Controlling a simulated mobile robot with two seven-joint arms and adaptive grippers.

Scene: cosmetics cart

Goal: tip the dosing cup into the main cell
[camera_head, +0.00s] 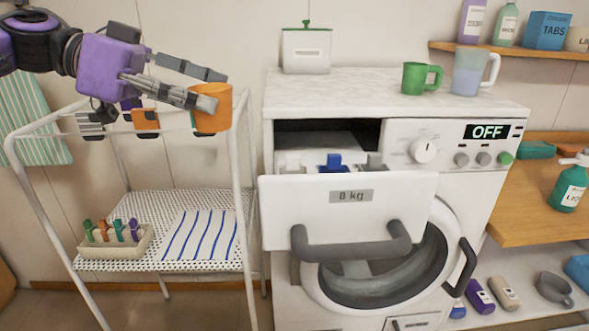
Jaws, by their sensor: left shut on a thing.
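My left gripper (217,91) is at the upper left, above the cart and left of the washer. It is shut on an orange cup (211,117), which I take as the dosing cup. The cup looks about upright; its contents are hidden. The washer's detergent drawer (300,198) is pulled out, to the right of and lower than the cup. White, blue (334,161) and grey parts show along its top behind the front panel. The panel hides the cell floors, so I cannot tell which cell is the main one. My right gripper is not clearly seen.
The wire cart (240,190) carries a tray of pegs (118,246) and a striped cloth (200,236). The drawer handle (352,250) sticks out.

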